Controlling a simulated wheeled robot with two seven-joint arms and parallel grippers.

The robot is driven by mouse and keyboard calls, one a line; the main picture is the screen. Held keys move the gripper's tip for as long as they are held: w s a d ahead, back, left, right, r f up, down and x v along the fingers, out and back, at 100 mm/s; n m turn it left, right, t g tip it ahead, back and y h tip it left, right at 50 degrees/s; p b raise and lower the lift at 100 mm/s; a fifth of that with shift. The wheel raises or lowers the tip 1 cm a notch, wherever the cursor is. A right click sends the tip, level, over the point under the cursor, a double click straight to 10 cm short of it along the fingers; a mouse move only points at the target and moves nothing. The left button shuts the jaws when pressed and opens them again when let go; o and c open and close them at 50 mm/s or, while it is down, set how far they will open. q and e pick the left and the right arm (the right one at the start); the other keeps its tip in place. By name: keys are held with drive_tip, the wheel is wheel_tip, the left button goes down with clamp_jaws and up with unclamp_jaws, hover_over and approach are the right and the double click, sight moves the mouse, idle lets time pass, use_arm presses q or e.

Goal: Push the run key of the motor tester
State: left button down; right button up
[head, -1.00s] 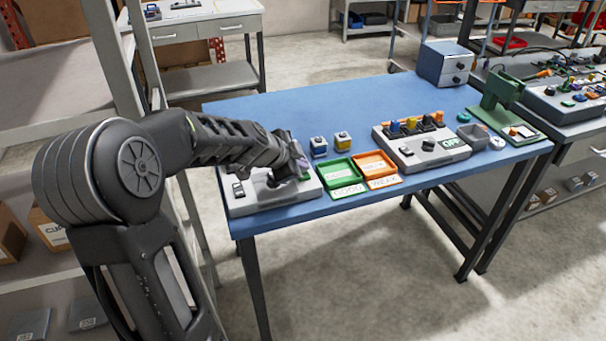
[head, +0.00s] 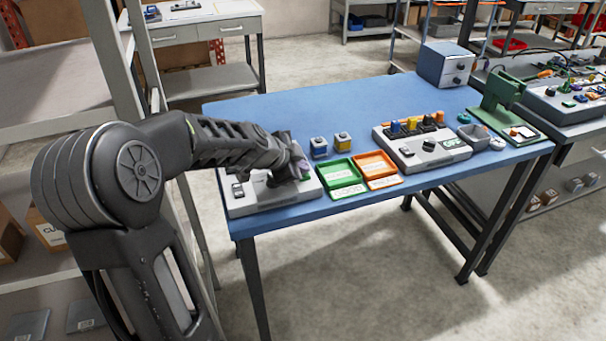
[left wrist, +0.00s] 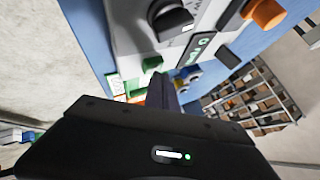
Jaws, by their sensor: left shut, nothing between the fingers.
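A pale grey tester box (head: 245,204) stands at the left end of the blue table. My left gripper (head: 302,170) is over its right part, pointing down, shut and empty. The gripper and arm hide much of the box top. In the left wrist view the box panel (left wrist: 128,40) shows a black knob (left wrist: 172,20), an orange knob (left wrist: 265,12), a dark display with green marks (left wrist: 200,48) and a green key (left wrist: 152,63). The shut fingertips (left wrist: 160,86) appear close to the green key; I cannot tell whether they touch it. My right gripper is not in view.
A green tray (head: 326,177) and an orange tray (head: 396,165) lie right of the box. A second grey device (head: 408,158) with coloured parts stands farther right. The back left tabletop (head: 265,112) is clear.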

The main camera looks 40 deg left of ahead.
use_arm(q)
drive_tip(key=shift+f+b, duration=0.25)
drive_tip(key=shift+b, duration=0.05)
idle(0.4)
drive_tip(key=shift+r+p, duration=0.65)
drive_tip(key=shift+r, duration=0.35)
wheel_tip(320, 180, up, 6)
drive_tip(key=p, duration=0.3)
idle(0.5)
